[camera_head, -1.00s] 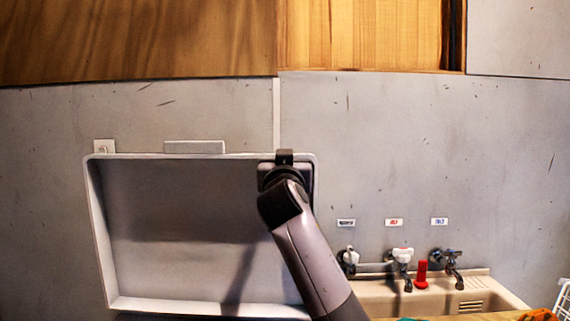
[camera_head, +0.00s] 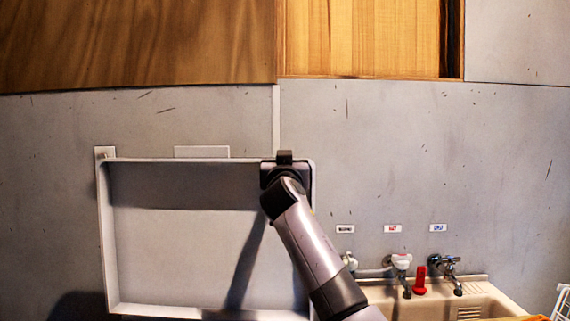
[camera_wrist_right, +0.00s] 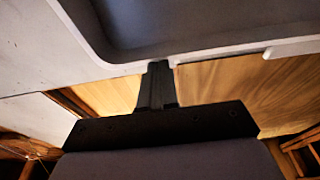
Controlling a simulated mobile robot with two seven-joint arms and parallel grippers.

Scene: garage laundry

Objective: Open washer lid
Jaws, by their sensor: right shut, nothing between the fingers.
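The washer lid (camera_head: 182,270) stands raised in the head view, its recessed grey inner face and pale rim toward me, in front of the wall. My right gripper (camera_head: 285,156) is at the lid's top right corner, with my arm crossing the lid's right side. In the right wrist view the lid's rim (camera_wrist_right: 200,54) runs across the upper part. The right gripper's fingers (camera_wrist_right: 158,72) are shut, with nothing between them, and their tips are at the rim; whether they touch it I cannot tell. My left gripper is not in view.
A beige sink (camera_head: 480,298) with wall taps (camera_head: 402,263) and a red object (camera_head: 420,280) stands to the right of the lid. A wooden cabinet (camera_head: 140,40) hangs above.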

